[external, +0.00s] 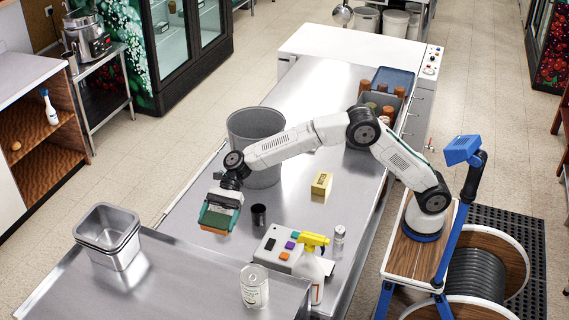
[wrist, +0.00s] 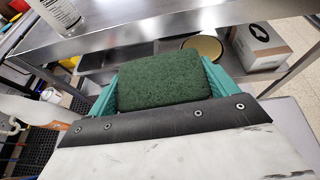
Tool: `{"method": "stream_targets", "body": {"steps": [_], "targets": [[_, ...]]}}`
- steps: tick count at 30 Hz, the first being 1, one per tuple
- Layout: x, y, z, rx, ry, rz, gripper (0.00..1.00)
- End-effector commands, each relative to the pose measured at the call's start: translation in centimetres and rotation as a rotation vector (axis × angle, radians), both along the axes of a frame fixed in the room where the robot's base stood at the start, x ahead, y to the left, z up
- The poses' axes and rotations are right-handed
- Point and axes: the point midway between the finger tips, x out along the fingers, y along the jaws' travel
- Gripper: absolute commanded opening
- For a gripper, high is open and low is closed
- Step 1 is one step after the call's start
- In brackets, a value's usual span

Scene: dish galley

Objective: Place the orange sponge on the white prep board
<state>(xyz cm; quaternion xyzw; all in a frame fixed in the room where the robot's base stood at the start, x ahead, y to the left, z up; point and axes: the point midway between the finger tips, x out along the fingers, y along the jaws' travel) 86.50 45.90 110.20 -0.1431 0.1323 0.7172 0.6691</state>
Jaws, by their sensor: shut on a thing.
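My gripper (external: 219,213) has teal fingers and hangs over the left edge of the steel table, left of the black cup. It is shut on the sponge (wrist: 172,82), whose dark green face fills the gap between the fingers in the wrist view. In the external view a thin orange strip of the sponge (external: 213,231) shows under the fingers.
A big grey pot (external: 255,126) stands behind my gripper. A black cup (external: 259,216), a yellow box (external: 321,185) and a yellow-topped spray bottle (external: 311,264) stand to the right.

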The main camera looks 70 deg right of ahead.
Motion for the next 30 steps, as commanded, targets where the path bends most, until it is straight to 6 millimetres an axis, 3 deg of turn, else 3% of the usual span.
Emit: {"method": "stream_targets", "body": {"steps": [1, 3, 10, 12, 17, 23, 26, 30], "targets": [[0.0, 0.0, 2.0, 0.002, -0.005, 0.000, 0.65], [0.0, 0.0, 3.9, 0.001, -0.003, 0.000, 0.65], [0.0, 0.0, 8.6, 0.000, -0.002, 0.000, 0.65], [0.3, -0.4, 9.4, -0.001, 0.001, -0.005, 0.65], [2.0, -3.2, 9.2, -0.002, 0.002, -0.037, 0.65], [4.8, -8.1, 9.2, -0.002, 0.001, -0.091, 0.65], [6.6, -11.9, 9.2, -0.003, 0.001, -0.131, 0.65], [9.2, -18.6, 9.2, -0.004, 0.001, -0.201, 0.65]]}}
